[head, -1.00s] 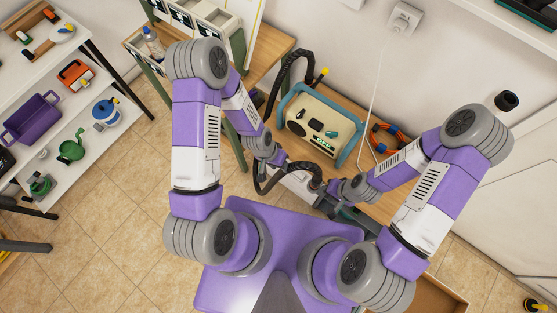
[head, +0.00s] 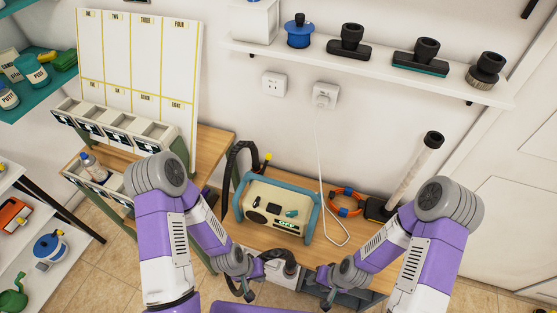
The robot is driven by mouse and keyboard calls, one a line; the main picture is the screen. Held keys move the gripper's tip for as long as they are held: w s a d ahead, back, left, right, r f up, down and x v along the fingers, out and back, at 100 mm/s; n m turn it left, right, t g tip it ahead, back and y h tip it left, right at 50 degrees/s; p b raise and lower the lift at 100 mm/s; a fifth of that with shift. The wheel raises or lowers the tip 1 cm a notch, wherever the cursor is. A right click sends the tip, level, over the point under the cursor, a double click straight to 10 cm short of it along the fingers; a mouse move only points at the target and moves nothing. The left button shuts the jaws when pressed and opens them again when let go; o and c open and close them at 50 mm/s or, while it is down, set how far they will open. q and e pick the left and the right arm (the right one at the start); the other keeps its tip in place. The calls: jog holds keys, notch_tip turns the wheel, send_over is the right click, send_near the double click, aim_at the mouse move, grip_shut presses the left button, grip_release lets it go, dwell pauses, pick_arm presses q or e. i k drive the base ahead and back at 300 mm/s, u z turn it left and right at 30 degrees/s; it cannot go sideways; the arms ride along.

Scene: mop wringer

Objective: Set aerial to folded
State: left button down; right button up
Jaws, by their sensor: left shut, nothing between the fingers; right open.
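A cream radio (head: 274,208) with a blue-grey frame stands on the wooden bench in the middle of the head view, its small green display facing me. A short dark rod with a yellow tip (head: 267,158) sticks up behind the radio's left part; it may be the aerial, but I cannot tell where it joins. My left gripper (head: 247,292) is in front of and below the radio, shut and empty. My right gripper (head: 327,300) is to its right, near the bench's front, open and empty. Both are apart from the radio.
A black hose (head: 236,160) arches left of the radio. An orange coil (head: 346,203) and a white cord (head: 322,170) lie to the right, beside an upright pale tube (head: 413,170) with a dark foot. A wall shelf (head: 370,67) is above. Drawer units (head: 120,130) stand left.

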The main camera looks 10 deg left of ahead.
aim_at(268, 158)
jog(key=z, duration=1.7)
jog(key=k, duration=0.55)
jog(key=u, duration=1.35)
jog(key=i, duration=0.5)
jog(key=z, duration=0.05)
